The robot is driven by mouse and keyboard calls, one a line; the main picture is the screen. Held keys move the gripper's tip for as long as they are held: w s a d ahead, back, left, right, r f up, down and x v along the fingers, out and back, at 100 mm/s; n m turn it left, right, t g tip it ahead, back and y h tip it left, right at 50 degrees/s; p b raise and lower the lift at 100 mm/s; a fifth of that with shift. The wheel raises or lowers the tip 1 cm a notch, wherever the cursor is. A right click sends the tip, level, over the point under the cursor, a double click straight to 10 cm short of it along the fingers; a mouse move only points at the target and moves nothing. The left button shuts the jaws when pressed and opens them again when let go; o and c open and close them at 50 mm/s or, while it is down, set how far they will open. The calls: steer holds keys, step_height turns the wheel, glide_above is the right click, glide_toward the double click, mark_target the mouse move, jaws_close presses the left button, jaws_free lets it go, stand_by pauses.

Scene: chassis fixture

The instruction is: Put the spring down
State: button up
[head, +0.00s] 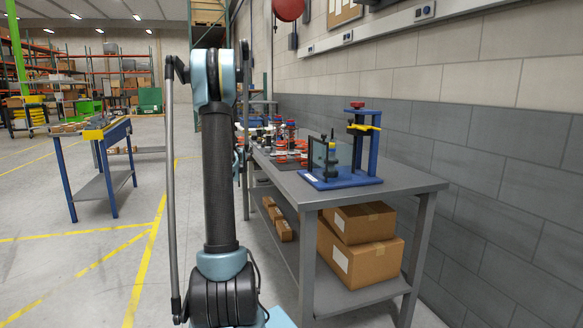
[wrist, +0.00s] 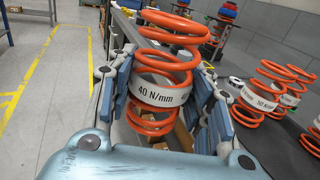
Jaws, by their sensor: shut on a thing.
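An orange coil spring (wrist: 165,68) with a white band reading "40 N/mm" is upright in the wrist view. My gripper (wrist: 168,95) is shut on it, with the blue-grey finger pads pressed on its left and right sides. The held spring is beside the grey workbench (head: 400,178), near its left edge in the wrist view. In the head view my arm hides the gripper and the held spring.
Other orange springs (wrist: 264,95) with white bands stand on the bench to the right. A blue press fixture (head: 345,180) with a clear shield stands at the bench's near end. Cardboard boxes (head: 360,258) sit on the lower shelf. Floor to the left is open.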

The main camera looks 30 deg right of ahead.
steer(key=s+d+r+m+g+h, duration=0.2)
steer(key=s+d+r, duration=0.25)
steer(key=d, duration=0.25)
steer(key=s+d+r+m+g+h, duration=0.1)
steer(key=s+d+r+g+h, duration=0.15)
steer(key=s+d, duration=0.4)
steer(key=m, duration=0.1)
glide_above(290, 165)
steer(key=shift+g, duration=0.25)
steer(key=f, duration=0.5)
steer(key=shift+s+a, duration=0.15)
steer(key=shift+s, duration=0.15)
steer(key=shift+f, duration=2.35)
steer(key=o, duration=1.1)
steer(key=shift+f, duration=0.1)
steer(key=shift+a, duration=0.15)
steer(key=shift+m, duration=0.3)
steer(key=v, duration=1.2)
